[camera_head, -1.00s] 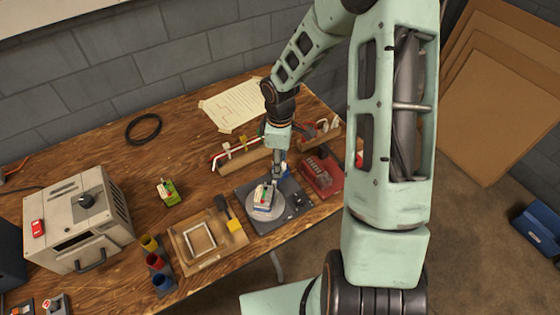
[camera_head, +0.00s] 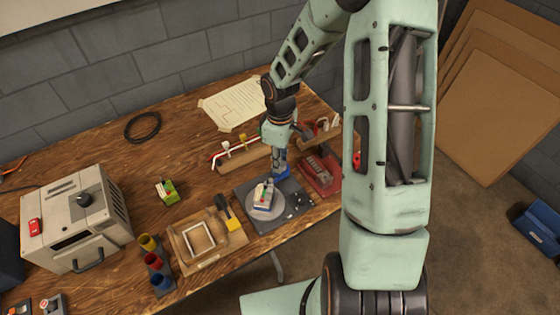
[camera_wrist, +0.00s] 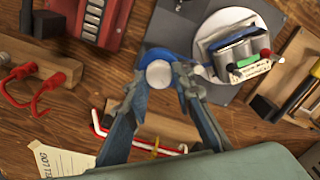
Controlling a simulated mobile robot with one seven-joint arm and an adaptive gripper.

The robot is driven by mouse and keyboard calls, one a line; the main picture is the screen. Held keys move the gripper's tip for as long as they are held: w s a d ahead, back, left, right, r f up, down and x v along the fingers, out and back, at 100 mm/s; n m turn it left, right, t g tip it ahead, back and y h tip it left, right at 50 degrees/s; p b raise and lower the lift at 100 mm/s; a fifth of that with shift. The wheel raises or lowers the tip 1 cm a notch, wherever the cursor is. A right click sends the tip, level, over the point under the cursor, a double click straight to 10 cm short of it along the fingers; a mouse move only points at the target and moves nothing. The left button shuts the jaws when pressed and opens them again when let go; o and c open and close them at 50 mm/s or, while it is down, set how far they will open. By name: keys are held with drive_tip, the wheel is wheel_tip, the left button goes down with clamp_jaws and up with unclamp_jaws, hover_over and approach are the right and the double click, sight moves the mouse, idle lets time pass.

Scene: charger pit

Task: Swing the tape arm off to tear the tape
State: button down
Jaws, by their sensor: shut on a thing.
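A grey base plate (camera_head: 253,191) on the bench carries a round pale turntable (camera_head: 265,213). A small pack (camera_head: 264,195) with a green strip and red and black knobs sits on the turntable; it also shows in the wrist view (camera_wrist: 240,52). My gripper (camera_head: 281,170) is at the back right of the plate, beside the turntable. In the wrist view, my gripper (camera_wrist: 166,70) is shut around the blue tape arm, whose round whitish end (camera_wrist: 158,74) shows between the fingertips. The fingers hide much of the arm.
A red box (camera_head: 322,176) stands right of the plate, close to my gripper. A wooden rack (camera_head: 245,160) with red and white hooked tools is behind. A wooden tray with a frame (camera_head: 185,250) lies left. A grey oven-like box (camera_head: 75,220) stands far left.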

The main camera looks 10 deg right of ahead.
drive_tip(key=m+b, duration=0.2)
drive_tip(key=m, duration=0.3)
drive_tip(key=shift+f+m, duration=0.1)
drive_tip(key=shift+m, duration=0.2)
drive_tip(key=shift+d+m+b, duration=0.1)
drive_tip(key=shift+m+b, duration=0.9)
drive_tip(key=shift+m, duration=1.1)
drive_tip(key=c, duration=1.7)
unclamp_jaws()
drive_tip(key=shift+o, duration=0.2)
drive_tip(key=shift+r, duration=0.2)
wheel_tip(320, 180, up, 12)
drive_tip(key=shift+f, duration=0.1)
